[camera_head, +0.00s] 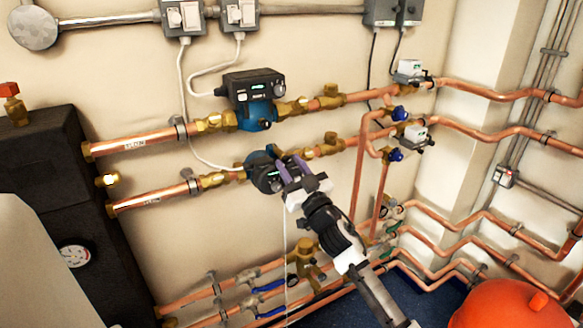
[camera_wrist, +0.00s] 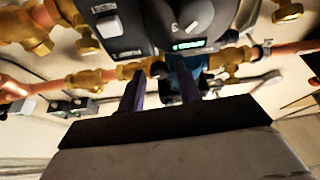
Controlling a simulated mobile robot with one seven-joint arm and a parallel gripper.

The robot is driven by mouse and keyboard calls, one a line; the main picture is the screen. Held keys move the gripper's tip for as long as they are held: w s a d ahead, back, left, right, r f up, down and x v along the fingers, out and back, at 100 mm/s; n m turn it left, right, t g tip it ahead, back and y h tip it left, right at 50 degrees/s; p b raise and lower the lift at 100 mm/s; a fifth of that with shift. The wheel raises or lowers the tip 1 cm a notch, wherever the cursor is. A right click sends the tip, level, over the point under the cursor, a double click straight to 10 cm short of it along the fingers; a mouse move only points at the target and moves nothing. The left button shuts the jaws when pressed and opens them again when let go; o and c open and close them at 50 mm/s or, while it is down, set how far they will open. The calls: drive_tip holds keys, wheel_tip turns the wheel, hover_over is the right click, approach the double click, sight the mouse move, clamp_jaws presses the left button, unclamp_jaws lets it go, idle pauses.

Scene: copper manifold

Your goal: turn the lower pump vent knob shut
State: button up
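The lower pump (camera_head: 262,168), dark-faced with a blue-green body, sits on the lower copper line in the head view. My gripper (camera_head: 292,168) is right at its front, with purple fingers covering part of its face. In the wrist view my gripper (camera_wrist: 160,82) has two fingers standing apart, with brass and pipe visible through the gap. A dark pump head (camera_wrist: 187,25) with a lit green display fills the top of that view, close beyond the fingertips. The vent knob is not clearly made out, and I cannot tell whether the fingers touch it.
The upper pump (camera_head: 252,98) sits just above on a parallel pipe. Brass valves (camera_head: 332,96) and blue-capped actuators (camera_head: 398,113) are to the right. A white cable passes left of the pumps. A dark block (camera_head: 50,180) stands left and a red-orange vessel (camera_head: 505,305) lower right.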

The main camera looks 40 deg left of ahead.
drive_tip(key=shift+o, duration=0.6)
drive_tip(key=b+v, duration=0.5)
drive_tip(key=v, duration=0.8)
drive_tip(key=shift+s+d, duration=0.15)
drive_tip(key=shift+d, duration=0.2)
drive_tip(key=shift+f, duration=0.15)
